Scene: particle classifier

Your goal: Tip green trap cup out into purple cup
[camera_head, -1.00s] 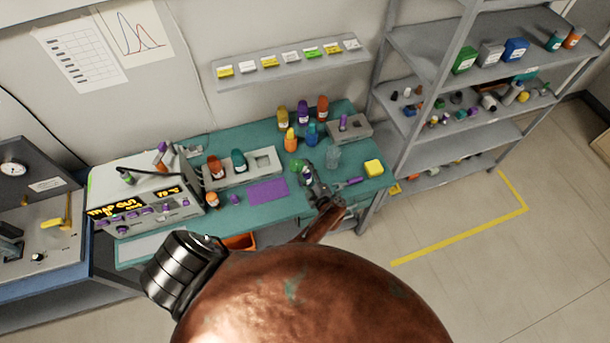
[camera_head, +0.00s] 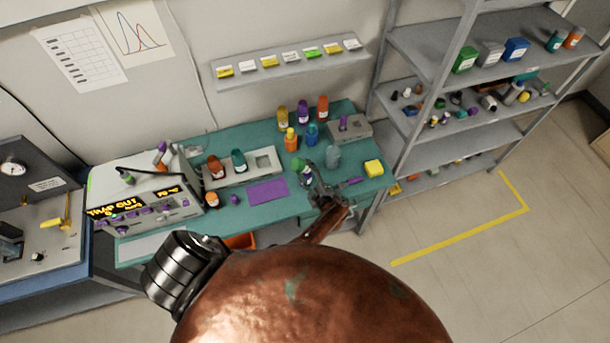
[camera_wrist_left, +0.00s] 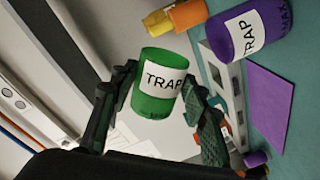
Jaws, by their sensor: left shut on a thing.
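My left gripper (camera_head: 314,183) is shut on the green trap cup (camera_head: 306,166), holding it near the front right of the teal bench. In the left wrist view the green cup (camera_wrist_left: 160,85), with a white TRAP label, sits between the two fingers (camera_wrist_left: 160,105). The purple cup (camera_wrist_left: 252,32), also labelled TRAP, shows at upper right there, apart from the green cup. In the head view a bit of purple shows below the green cup, mostly covered by the gripper. The green cup's contents cannot be seen. My right gripper is not in view.
A purple mat (camera_head: 268,191) lies left of the gripper. A clear beaker (camera_head: 333,155) and a yellow block (camera_head: 374,168) stand to the right. Several coloured bottles stand behind, near an orange one (camera_head: 291,140). A grey instrument (camera_head: 150,205) fills the bench's left end.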

